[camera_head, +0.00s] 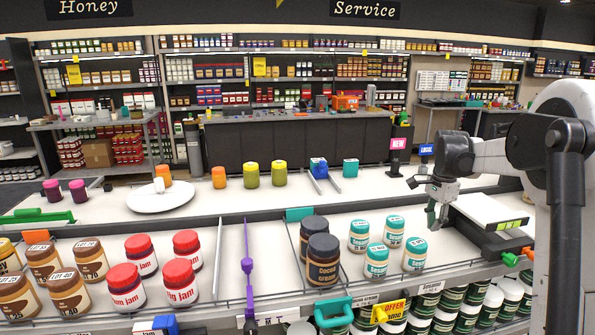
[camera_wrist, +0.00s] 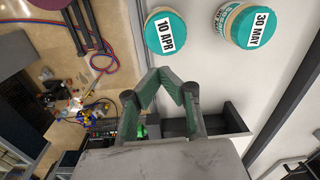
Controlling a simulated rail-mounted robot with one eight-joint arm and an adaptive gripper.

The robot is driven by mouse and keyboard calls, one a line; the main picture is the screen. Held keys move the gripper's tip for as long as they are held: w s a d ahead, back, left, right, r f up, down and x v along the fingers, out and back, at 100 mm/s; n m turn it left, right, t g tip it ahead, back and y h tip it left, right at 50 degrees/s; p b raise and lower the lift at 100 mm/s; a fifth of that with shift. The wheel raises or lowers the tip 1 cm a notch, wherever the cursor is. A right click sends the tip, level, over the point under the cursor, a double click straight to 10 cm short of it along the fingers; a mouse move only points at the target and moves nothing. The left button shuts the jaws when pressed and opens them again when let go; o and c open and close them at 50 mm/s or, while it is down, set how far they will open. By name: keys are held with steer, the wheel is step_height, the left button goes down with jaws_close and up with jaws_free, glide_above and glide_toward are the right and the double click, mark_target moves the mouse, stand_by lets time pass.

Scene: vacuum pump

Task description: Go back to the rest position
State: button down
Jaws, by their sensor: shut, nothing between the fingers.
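My gripper (camera_head: 436,214) is at the right of the head view, above the shelf between the teal-lidded Sesame jars (camera_head: 415,253) and a black-framed white tray (camera_head: 492,213). In the wrist view my gripper (camera_wrist: 168,72) has its green fingers meeting at the tips, with nothing between them. Two teal lids, one marked 10 APR (camera_wrist: 166,32) and one marked 30 MAY (camera_wrist: 250,26), lie beyond the fingertips, apart from them.
Dark Cocoa cream jars (camera_head: 322,258) and red-lidded jam jars (camera_head: 126,286) stand to the left on the shelf. A purple divider (camera_head: 247,270) runs between them. A white round plate (camera_head: 160,197) is farther back. The wrist view shows hoses (camera_wrist: 95,58) below.

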steer(key=s+a+r+n+t+b, duration=0.1)
steer(key=s+a+r+n+t, duration=0.2)
steer(key=s+a, duration=0.55)
steer(key=s+a+r+n+t+b, duration=0.1)
steer(key=s+a+r+n, duration=0.35)
steer(key=s+a, duration=0.4)
steer(key=s+a+f+n+t+b, duration=0.1)
steer(key=s+a+f+n, duration=0.3)
steer(key=s, duration=0.5)
steer(key=s+a+f+n+t+b, duration=0.1)
steer(key=s+a+f+n, duration=0.3)
steer(key=s, duration=0.5)
steer(key=shift+f+t, duration=0.4)
steer(key=shift+f, duration=0.35)
steer(key=shift+a+n, duration=0.1)
steer(key=shift+n, duration=0.15)
